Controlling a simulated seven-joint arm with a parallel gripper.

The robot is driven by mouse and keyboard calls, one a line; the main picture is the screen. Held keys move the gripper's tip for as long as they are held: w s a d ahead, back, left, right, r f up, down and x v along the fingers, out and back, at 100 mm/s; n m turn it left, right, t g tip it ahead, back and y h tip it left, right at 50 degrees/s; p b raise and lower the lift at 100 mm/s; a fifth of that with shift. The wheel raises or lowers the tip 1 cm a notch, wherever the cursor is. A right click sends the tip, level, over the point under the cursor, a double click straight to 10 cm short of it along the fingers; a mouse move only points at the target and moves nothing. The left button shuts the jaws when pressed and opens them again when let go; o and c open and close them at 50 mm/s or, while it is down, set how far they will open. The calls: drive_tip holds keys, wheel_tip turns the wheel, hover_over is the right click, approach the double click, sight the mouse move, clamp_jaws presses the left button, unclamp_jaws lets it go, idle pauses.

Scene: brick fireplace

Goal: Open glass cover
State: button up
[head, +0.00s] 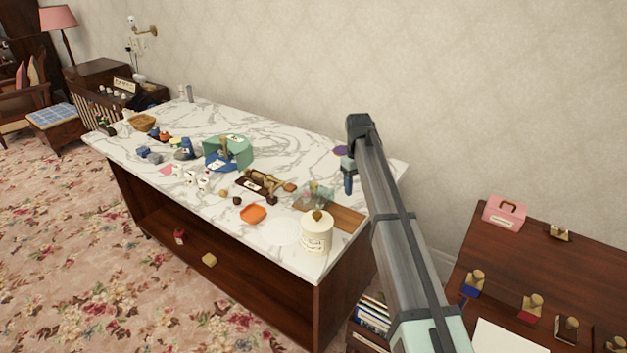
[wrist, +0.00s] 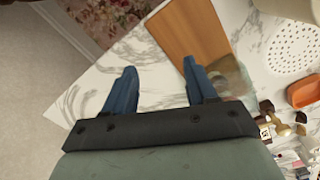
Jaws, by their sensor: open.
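A clear, greenish glass cover (head: 314,194) sits at the back end of a wooden board (head: 346,219) on the marble counter in the head view. Something brownish lies under or beside it, too small to tell. In the wrist view the glass cover (wrist: 232,74) shows just right of my right finger, partly hidden by it. The wooden board (wrist: 187,38) runs away from the fingertips there. My gripper (head: 348,178) is open and empty, to the right of the cover. Its two blue fingers (wrist: 159,68) are spread over bare marble. I see no contact with the cover.
A cream canister (head: 316,236) stands at the counter's front corner. A white perforated plate (head: 281,232) and an orange dish (head: 253,214) lie left of the board. Several small items crowd the counter further left. The wall runs close behind.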

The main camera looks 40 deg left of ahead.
wheel_tip(320, 180, up, 13)
drive_tip(key=n, duration=0.2)
hover_over(314, 183)
drive_tip(key=shift+y, duration=0.3)
wheel_tip(314, 183, down, 14)
drive_tip(key=shift+s+r, duration=0.1)
drive_tip(key=shift+c, duration=0.4)
clamp_jaws()
